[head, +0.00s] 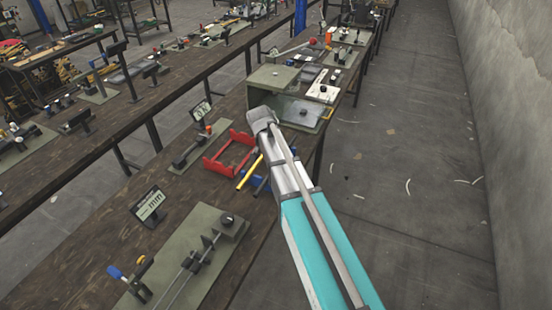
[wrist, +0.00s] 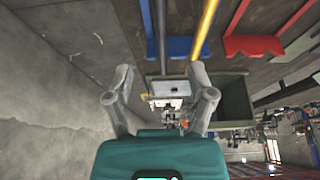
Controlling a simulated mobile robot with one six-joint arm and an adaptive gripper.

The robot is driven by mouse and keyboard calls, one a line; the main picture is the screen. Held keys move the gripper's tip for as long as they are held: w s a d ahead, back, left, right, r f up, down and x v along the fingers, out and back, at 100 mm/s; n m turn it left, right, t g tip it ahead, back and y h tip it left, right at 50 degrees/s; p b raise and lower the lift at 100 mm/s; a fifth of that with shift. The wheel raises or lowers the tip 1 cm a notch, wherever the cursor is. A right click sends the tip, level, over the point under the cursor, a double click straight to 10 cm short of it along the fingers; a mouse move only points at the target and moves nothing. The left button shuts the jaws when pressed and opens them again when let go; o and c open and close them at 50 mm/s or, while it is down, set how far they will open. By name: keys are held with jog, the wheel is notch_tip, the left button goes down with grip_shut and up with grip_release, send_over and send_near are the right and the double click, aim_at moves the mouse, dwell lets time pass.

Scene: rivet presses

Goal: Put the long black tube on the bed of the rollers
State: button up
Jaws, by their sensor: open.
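My gripper (head: 262,118) is over the right edge of the long bench in the head view. In the wrist view its fingers (wrist: 160,78) are spread apart with nothing between them. A long dark tube (wrist: 161,35) runs up the wrist view beside blue supports (wrist: 180,47), ahead of the fingers and apart from them. A yellow tube (wrist: 206,28) lies alongside it. In the head view the yellow tube (head: 249,173) shows by the blue supports (head: 259,184), while my arm partly covers this spot. I cannot surely pick out the bed of rollers.
A green-grey box-shaped machine (head: 273,76) stands behind my gripper. A green base plate (head: 150,301) with rods and clamps lies at the near end.

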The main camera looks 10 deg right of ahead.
jog(key=shift+w+f, duration=0.1)
jog(key=shift+w, duration=0.05)
dwell(0.3)
jog(key=b+x, duration=0.7)
jog(key=shift+w+f, duration=0.15)
jog(key=shift+f, duration=0.1)
jog(key=shift+w+d+f+b, duration=0.1)
jog(key=shift+d+f+b, duration=0.1)
jog(key=shift+f+b, duration=0.25)
jog(key=shift+r, duration=0.1)
jog(key=shift+b+x, duration=2.4)
jog(key=shift+x, duration=0.2)
jog(key=shift+w+d+r, duration=0.1)
jog(key=shift+w+r, duration=0.05)
jog(key=shift+w, duration=0.05)
grip_shut()
